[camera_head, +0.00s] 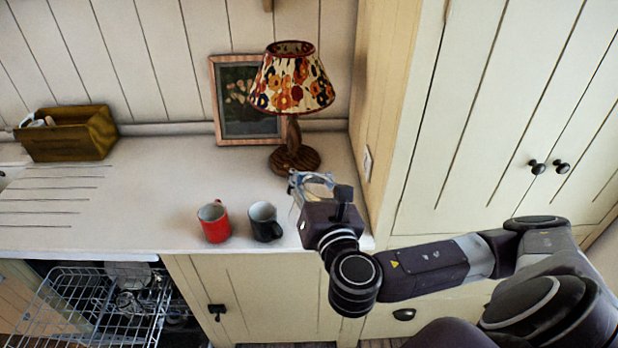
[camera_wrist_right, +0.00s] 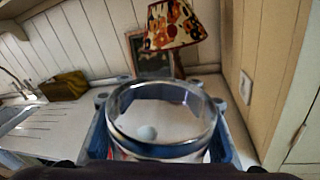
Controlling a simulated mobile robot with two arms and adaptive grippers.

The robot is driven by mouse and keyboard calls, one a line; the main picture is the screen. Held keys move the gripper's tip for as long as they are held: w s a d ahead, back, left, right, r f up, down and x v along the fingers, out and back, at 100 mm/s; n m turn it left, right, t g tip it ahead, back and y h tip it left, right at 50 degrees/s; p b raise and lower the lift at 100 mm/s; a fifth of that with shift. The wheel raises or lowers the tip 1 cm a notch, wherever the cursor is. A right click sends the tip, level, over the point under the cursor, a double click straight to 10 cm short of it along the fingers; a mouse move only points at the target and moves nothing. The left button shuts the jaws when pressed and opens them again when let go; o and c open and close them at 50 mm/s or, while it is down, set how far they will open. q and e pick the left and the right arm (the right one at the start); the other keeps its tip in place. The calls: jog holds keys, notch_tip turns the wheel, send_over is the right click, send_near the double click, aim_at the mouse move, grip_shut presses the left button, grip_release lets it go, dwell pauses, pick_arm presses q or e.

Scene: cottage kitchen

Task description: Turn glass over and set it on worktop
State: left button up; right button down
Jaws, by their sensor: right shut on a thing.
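My right gripper (camera_head: 312,186) is above the right end of the white worktop (camera_head: 150,195), shut on a clear glass (camera_head: 322,180). In the right wrist view, the glass (camera_wrist_right: 163,148) sits between the blue fingers, with a wide round rim facing up in the picture. I cannot tell for sure whether its mouth or base faces up, or whether it touches the worktop. My left gripper is not in view.
A red mug (camera_head: 214,224) and a black mug (camera_head: 263,223) stand left of the gripper near the front edge. A lamp (camera_head: 294,150) and picture frame (camera_head: 228,132) stand behind. An open dishwasher rack (camera_head: 75,300) is below left. A wooden box (camera_head: 70,138) stands back left.

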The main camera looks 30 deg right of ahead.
jog(key=m+b, duration=0.1)
jog(key=m, duration=0.2)
jog(key=shift+f+m+b, duration=0.25)
jog(key=shift+m+b, duration=0.4)
jog(key=shift+m, duration=0.95)
jog(key=m, duration=0.4)
jog(key=shift+r+t, duration=0.25)
jog(key=shift+t, duration=0.05)
